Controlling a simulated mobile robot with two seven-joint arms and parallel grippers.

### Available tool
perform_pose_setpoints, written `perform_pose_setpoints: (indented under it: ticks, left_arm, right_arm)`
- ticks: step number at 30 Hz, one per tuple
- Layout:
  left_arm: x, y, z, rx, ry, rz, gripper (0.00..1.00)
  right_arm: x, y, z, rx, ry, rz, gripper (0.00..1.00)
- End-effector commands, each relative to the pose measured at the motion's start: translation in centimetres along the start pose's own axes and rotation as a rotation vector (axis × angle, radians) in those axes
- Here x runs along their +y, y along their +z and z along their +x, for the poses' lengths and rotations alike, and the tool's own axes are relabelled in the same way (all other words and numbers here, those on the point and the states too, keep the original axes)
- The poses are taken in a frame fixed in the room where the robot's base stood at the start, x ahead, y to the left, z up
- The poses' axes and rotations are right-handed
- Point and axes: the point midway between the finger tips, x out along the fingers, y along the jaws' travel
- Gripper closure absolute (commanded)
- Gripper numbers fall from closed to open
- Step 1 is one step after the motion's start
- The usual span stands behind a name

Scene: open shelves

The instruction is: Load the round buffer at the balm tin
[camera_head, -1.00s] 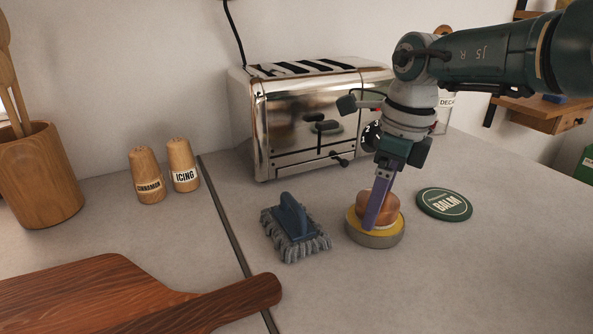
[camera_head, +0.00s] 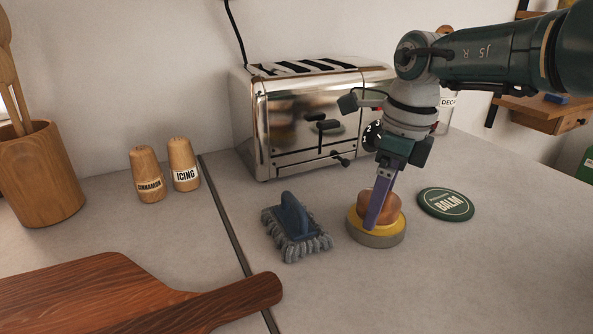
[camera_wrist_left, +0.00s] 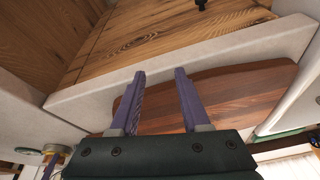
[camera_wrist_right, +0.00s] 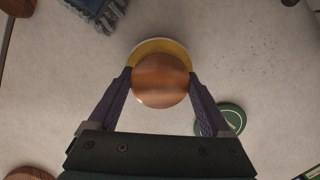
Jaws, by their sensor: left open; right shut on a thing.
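The round buffer has a brown wooden knob (camera_head: 386,205) and sits in the round balm tin (camera_head: 378,241), on its yellow balm. The right wrist view shows the knob (camera_wrist_right: 160,82) from above, with the tin's yellow ring (camera_wrist_right: 158,46) behind it. My right gripper (camera_head: 376,218) points down with its purple fingers on both sides of the knob, shut on it. The knob hides most of the balm. The green lid marked BALM (camera_head: 446,204) lies to the right of the tin. My left gripper (camera_wrist_left: 160,76) is open and empty in its wrist view, outside the head view.
A blue brush with grey bristles (camera_head: 296,232) lies left of the tin. A chrome toaster (camera_head: 300,125) stands behind. Two wooden shakers (camera_head: 150,177), a utensil pot (camera_head: 40,178) and a cutting board (camera_head: 95,290) are at left. The counter right of the tin is mostly clear.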

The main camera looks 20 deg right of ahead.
Motion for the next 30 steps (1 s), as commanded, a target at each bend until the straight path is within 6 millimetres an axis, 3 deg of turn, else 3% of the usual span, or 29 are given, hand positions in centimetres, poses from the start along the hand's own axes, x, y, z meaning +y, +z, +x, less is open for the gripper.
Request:
perform_pose_setpoints:
  ticks: [13, 30]
  left_arm:
    - [0.0, -0.1, -0.3, 0.000, 0.000, 0.000, 0.54]
    - [0.1, -1.5, -4.5, 0.002, 0.007, -0.009, 0.54]
  right_arm:
    - [0.0, -0.1, -0.1, 0.003, -0.002, 0.000, 0.62]
    - [0.0, 0.6, -5.3, 0.001, -0.001, 0.000, 0.62]
